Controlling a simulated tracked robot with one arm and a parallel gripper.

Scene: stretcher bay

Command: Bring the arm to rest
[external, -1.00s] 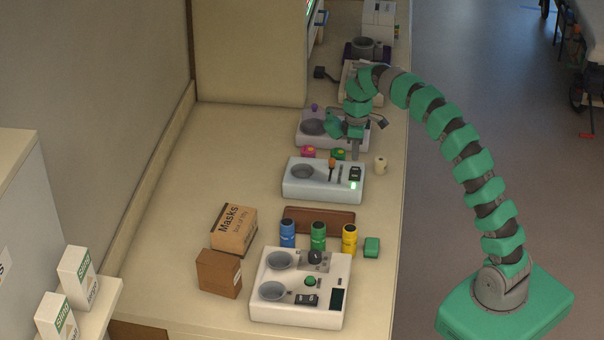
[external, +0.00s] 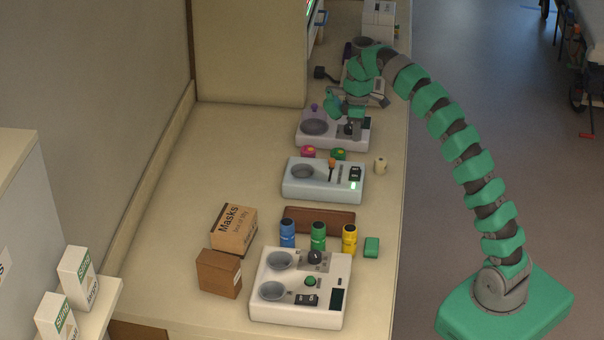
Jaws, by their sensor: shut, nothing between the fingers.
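My gripper (external: 356,134) is at the end of my green and grey segmented arm, which arches over the counter from the lower right. It points down over the right part of a white device (external: 303,133) with a round grey dish and a purple knob. It is shut and empty. Whether its tips touch that device, I cannot tell.
A white device with a lit green light (external: 322,192) stands nearer on the counter. Blue, green and yellow bottles (external: 349,240) stand behind a two-dish device (external: 262,318). A masks box (external: 233,229) and a brown box (external: 218,275) are at left. The counter's left middle is clear.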

